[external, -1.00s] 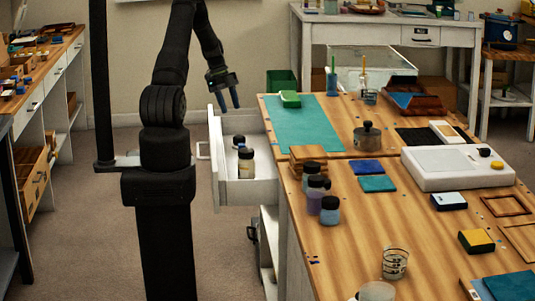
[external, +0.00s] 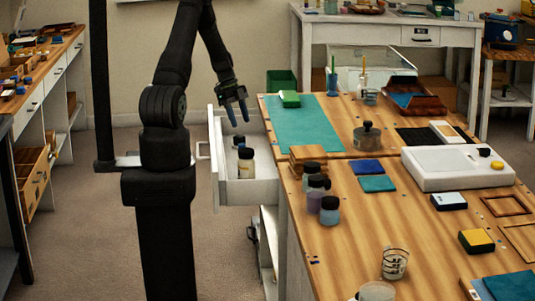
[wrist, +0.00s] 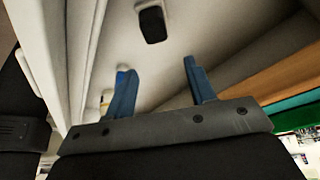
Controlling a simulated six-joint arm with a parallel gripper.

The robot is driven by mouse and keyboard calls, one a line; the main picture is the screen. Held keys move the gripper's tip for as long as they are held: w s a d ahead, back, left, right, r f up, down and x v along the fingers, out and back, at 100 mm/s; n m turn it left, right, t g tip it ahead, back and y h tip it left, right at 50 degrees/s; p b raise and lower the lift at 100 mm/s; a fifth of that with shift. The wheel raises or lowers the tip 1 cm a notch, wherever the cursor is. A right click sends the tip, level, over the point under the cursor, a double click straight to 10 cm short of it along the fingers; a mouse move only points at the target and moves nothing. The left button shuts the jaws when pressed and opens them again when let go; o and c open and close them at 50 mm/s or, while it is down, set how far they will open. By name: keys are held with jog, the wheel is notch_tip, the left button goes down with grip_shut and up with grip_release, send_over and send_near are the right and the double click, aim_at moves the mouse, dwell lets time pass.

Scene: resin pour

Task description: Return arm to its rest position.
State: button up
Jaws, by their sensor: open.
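My gripper (external: 238,118) hangs at the end of my black arm, pointing down over the open white drawer (external: 262,191). Its two blue fingers are apart with nothing between them; they also show in the wrist view (wrist: 160,75). In the drawer stands a jar with a dark lid and pale label (external: 246,163). Another dark-lidded jar (external: 238,142) stands behind it, just below the fingertips in the external view. The wrist view shows a dark lid (wrist: 152,24) ahead of the fingers and part of something pale behind the left finger.
The drawer's walls surround the space below my gripper.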

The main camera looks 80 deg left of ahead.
notch_tip(320, 180, up, 24)
jog(key=w+d+m, duration=0.1)
jog(key=w+d, duration=0.7)
jog(key=w, duration=0.3)
jog(key=w+d+m, duration=0.1)
jog(key=w+d, duration=0.7)
jog(key=w, duration=0.4)
jog(key=shift+w+d+f+g+h, duration=0.25)
jog(key=shift+d+g+h, duration=0.05)
